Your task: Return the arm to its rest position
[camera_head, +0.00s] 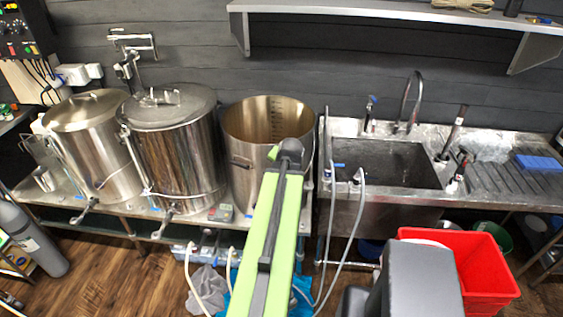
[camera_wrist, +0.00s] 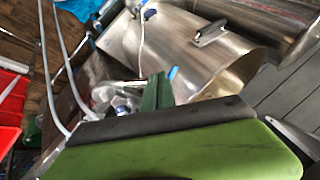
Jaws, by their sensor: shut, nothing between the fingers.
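My arm (camera_head: 272,235) reaches up from the bottom of the head view. It is a light green link with a dark strip, and its dark upper end (camera_head: 289,152) stands in front of the open steel pot (camera_head: 240,165). My gripper is not clearly seen in the head view. In the wrist view, two dark green finger-like pieces (camera_wrist: 157,91) stand close together above a green and dark part of my arm (camera_wrist: 180,152). They look shut, with nothing seen between them. A tilted steel pot (camera_wrist: 185,50) fills the view behind them.
Two lidded steel kettles (camera_head: 180,150) stand on the left bench. A sink (camera_head: 385,165) with taps and hoses is at right. A red bin (camera_head: 485,275) stands below it. A shelf (camera_head: 390,14) hangs on the wall. A grey gas cylinder (camera_head: 35,245) stands at far left.

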